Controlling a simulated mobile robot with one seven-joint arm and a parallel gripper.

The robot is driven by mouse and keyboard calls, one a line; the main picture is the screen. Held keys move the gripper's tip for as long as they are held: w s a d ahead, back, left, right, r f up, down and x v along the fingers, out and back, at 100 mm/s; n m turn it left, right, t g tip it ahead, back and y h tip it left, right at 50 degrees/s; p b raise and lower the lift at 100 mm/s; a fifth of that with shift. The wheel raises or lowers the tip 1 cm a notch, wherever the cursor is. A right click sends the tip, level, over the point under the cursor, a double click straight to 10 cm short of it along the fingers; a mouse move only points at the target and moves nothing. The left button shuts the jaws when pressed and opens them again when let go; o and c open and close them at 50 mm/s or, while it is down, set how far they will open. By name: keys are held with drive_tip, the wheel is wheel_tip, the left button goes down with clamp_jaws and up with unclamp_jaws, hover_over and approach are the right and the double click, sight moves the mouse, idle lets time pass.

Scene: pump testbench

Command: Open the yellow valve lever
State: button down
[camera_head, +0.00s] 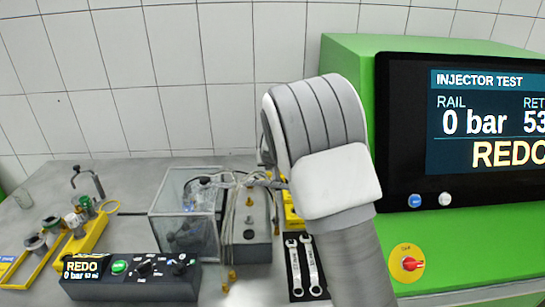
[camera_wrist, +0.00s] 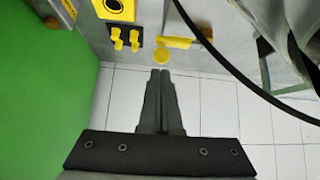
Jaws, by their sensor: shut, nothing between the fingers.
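My gripper (camera_wrist: 160,74) is shut and empty, its two dark fingers pressed together in the wrist view. Just beyond the fingertips is a yellow disc (camera_wrist: 162,57), with a yellow bar (camera_wrist: 176,42) behind it, up and to the right. I cannot tell for sure which yellow part is the valve lever; the bar looks most like it. The fingertips appear apart from both, though the depth is unclear. In the head view my arm blocks the middle, and neither the gripper nor the lever can be made out.
Two small yellow fittings (camera_wrist: 126,39) stand on a black plate in the wrist view. A black cable (camera_wrist: 240,85) curves at the right. In the head view stand a green test bench (camera_head: 350,50), a clear box (camera_head: 170,220), a black control box (camera_head: 130,275) and two wrenches (camera_head: 310,265).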

drive_tip(key=p+v, duration=0.1)
drive_tip(key=v, duration=1.3)
drive_tip(key=shift+s+r, duration=0.2)
drive_tip(key=shift+s, duration=0.05)
